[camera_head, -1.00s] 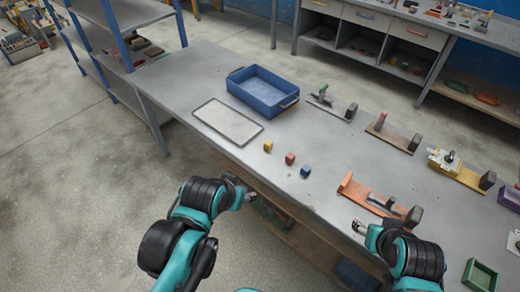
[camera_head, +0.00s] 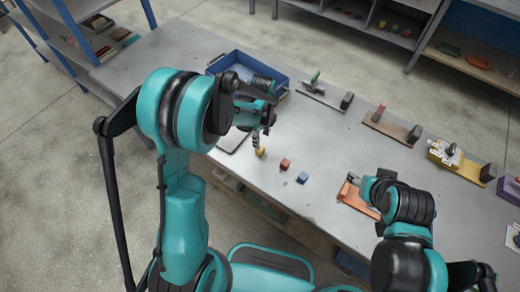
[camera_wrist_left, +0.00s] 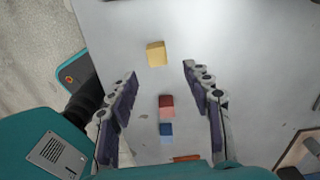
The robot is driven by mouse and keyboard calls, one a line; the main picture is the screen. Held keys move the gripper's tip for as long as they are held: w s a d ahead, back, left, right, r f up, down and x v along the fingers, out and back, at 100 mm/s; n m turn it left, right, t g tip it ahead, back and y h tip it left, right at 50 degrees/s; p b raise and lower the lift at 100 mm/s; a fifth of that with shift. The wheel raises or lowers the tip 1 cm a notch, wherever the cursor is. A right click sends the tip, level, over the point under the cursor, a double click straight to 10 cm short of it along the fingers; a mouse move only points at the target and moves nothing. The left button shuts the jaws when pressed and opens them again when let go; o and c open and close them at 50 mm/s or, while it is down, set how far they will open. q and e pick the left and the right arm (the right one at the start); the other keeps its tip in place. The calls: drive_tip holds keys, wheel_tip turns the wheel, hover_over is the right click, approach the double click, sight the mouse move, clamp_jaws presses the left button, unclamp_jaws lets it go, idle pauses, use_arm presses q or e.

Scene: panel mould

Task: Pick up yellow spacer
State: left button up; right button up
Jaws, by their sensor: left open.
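The yellow spacer (camera_head: 260,152) stands on the grey table near its front edge, just below my left gripper (camera_head: 257,138) in the head view. In the left wrist view the spacer (camera_wrist_left: 156,54) shows as a small yellow block a little beyond the tips of my left gripper (camera_wrist_left: 160,71), roughly in line with the gap. My left gripper is open, with nothing between its fingertips. My right gripper (camera_head: 355,181) is by the orange fixture at the right; its jaws are too small to read.
A red block (camera_head: 285,164) and a blue block (camera_head: 303,178) stand right of the spacer. Several fixtures, including an orange one (camera_head: 354,197), line the right side.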

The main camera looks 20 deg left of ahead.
sight(260, 151)
use_arm(q)
wheel_tip(260, 151, down, 3)
drive_tip(key=shift+w+a+f+b, duration=0.1)
drive_tip(key=shift+f+b, duration=0.05)
drive_tip(key=shift+b, duration=0.35)
drive_tip(key=f+b, duration=0.1)
drive_tip(key=f, duration=0.1)
drive_tip(key=f+b, duration=0.1)
drive_tip(key=f, duration=0.1)
drive_tip(key=shift+a+f, duration=0.2)
drive_tip(key=shift+f, duration=0.2)
drive_tip(key=shift+s, duration=0.2)
drive_tip(key=shift+r, duration=0.1)
drive_tip(key=c, duration=1.1)
